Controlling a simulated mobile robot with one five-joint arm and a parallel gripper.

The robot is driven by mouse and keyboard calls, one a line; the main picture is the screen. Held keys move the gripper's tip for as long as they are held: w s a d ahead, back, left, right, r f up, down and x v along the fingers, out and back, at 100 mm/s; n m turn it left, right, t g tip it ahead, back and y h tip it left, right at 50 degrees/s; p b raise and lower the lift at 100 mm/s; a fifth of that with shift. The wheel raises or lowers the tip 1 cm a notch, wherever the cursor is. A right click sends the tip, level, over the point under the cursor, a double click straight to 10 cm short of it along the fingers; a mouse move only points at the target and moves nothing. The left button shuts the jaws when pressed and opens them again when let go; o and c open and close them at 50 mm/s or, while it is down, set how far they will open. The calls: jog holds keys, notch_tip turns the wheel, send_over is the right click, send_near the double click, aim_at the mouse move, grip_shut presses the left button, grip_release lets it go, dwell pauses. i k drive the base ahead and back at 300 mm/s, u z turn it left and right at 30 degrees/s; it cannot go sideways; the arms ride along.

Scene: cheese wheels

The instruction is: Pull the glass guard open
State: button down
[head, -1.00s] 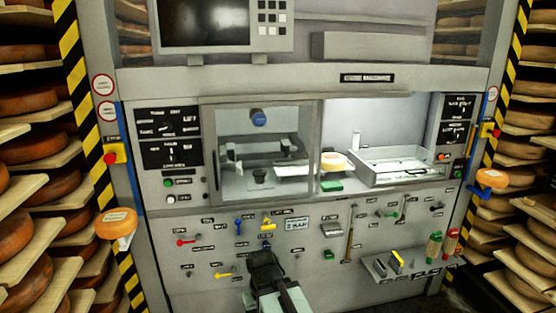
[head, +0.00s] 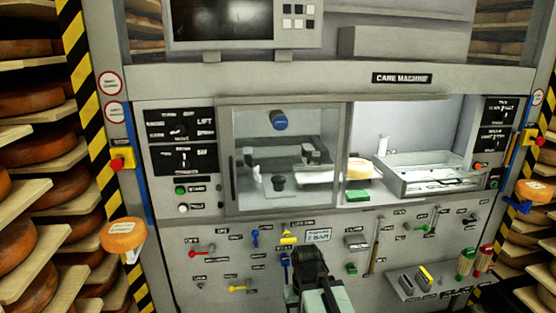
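The glass guard (head: 262,112) is a grey-framed clear pane across the left half of the care machine's recess. A dark upright handle (head: 232,178) runs along its left edge. The right half of the recess has no pane in front of it. A blue round knob (head: 279,121) shows at the pane's upper middle; I cannot tell if it is on the glass or behind it. My gripper (head: 308,258) is at the bottom centre, in front of the lower panel, below the guard and right of its handle. It is seen from behind, and its fingertips are hidden.
Levers and tools cover the lower panel (head: 215,225). A bracket bearing a cheese (head: 122,235) juts out at left. Cheese shelves (head: 40,225) flank both sides.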

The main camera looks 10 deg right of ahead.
aim_at(225, 113)
jog(key=i, duration=0.65)
jog(key=u, duration=0.4)
jog(key=k, duration=1.35)
jog(key=u, duration=0.6)
jog(key=i, duration=1.2)
jog(key=u, duration=0.25)
